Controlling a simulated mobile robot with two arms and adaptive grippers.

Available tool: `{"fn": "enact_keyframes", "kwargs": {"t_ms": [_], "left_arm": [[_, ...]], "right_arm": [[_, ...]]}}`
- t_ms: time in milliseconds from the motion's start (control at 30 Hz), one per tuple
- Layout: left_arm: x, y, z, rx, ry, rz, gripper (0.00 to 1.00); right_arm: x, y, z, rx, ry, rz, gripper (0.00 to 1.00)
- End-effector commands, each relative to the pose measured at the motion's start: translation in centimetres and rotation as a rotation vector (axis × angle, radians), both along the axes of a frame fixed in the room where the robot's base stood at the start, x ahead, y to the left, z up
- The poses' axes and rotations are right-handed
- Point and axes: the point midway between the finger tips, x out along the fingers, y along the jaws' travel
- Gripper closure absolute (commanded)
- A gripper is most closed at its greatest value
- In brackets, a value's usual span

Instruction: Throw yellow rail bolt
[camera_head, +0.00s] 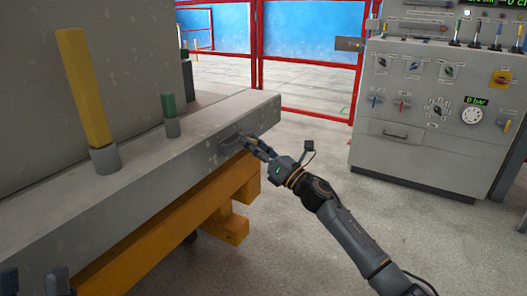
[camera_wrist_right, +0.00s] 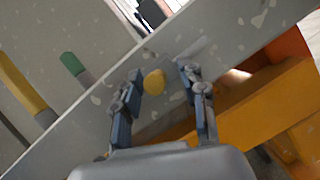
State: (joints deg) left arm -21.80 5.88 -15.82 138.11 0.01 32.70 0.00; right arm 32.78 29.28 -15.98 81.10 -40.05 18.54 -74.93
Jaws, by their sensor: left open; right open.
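A round yellow knob (camera_wrist_right: 154,82), which looks like the end of the yellow rail bolt, shows on the side face of the grey rail (camera_wrist_right: 85,125) in the right wrist view. My right gripper (camera_wrist_right: 162,85) is open, with one finger on each side of the knob; whether they touch it I cannot tell. In the head view my right gripper (camera_head: 250,145) is at the rail's side face near its far end, and hides the knob. My left gripper (camera_head: 34,283) is open at the bottom left corner, partly cut off by the frame.
A tall yellow post (camera_head: 82,88) and a short green-topped post (camera_head: 168,108) stand on the grey rail. An orange beam (camera_head: 165,245) runs below it. A grey control console (camera_head: 430,110) stands at the right, and a red-framed fence (camera_head: 308,115) behind. The floor between is clear.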

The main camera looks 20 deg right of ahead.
Motion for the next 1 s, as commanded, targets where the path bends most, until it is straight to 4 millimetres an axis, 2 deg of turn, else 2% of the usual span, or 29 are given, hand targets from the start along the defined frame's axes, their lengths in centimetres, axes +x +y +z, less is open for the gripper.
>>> {"fn": "enact_keyframes", "kwargs": {"t_ms": [533,700,1000], "left_arm": [[0.0,0.0,0.0,0.000,0.000,0.000,0.55],[0.0,0.0,0.0,0.000,0.000,0.000,0.55],[0.0,0.0,0.0,0.000,0.000,0.000,0.55]], "right_arm": [[-8.0,-4.5,-3.6,0.001,0.003,-0.002,0.58],[-9.2,-5.2,-4.0,0.001,0.001,-0.003,0.58],[-9.5,-5.4,-4.1,0.000,0.000,-0.002,0.58]]}}
